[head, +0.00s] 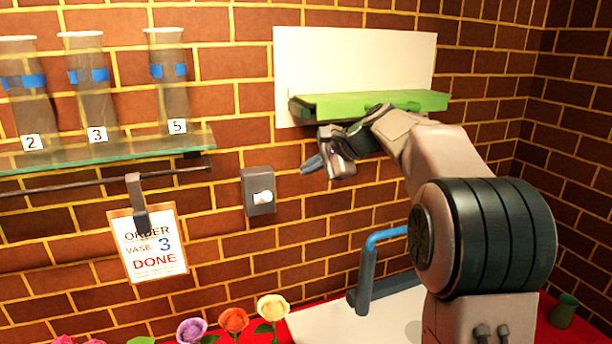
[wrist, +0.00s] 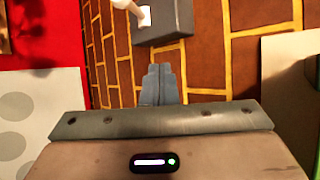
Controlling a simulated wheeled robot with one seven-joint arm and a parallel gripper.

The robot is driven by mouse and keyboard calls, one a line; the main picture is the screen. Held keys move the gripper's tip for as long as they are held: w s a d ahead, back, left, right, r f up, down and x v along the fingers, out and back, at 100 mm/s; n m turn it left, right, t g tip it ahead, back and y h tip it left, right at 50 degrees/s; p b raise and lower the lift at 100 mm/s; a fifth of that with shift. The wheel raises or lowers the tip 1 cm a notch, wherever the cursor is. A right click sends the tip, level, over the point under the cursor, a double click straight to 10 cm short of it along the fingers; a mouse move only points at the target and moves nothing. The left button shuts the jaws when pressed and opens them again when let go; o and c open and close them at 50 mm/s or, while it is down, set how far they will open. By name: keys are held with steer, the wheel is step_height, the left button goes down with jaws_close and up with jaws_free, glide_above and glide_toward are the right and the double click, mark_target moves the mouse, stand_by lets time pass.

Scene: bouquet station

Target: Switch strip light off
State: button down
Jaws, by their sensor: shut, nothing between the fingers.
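A grey switch box (head: 258,191) with a white rocker or knob (head: 263,197) is fixed to the brick wall, left of my gripper (head: 312,164). In the wrist view the box (wrist: 170,22) is at the top, with a pale lever (wrist: 127,7) sticking out from its white plate. My gripper is shut and empty, its blue-grey fingertips (wrist: 160,72) together, apart from the switch and to its right in the head view. I cannot tell for certain which thing is the strip light. The wall is brightly lit.
A green ledge (head: 375,103) on a white panel (head: 350,60) is just above my gripper. A glass shelf (head: 110,150) with vases and a hanging order card (head: 148,245) are to the left. Flowers (head: 233,320) and a blue-handled tap-like thing (head: 370,270) are below. Wall around the switch is clear.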

steer(key=s+d+f+n+g+h, duration=0.1)
steer(key=s+d+f+n+h, duration=0.2)
steer(key=s, duration=0.9)
steer(key=s+d+f+n+g+h, duration=0.1)
steer(key=s+d+f+n+h, duration=0.1)
steer(key=s+f+n, duration=0.3)
steer(key=s+d+f+n+h, duration=0.3)
steer(key=s+f, duration=0.6)
steer(key=s, duration=1.1)
steer(key=shift+d+f+n+g+h, duration=0.3)
steer(key=shift+d+f+n+g, duration=0.1)
steer(key=shift+d+n, duration=0.2)
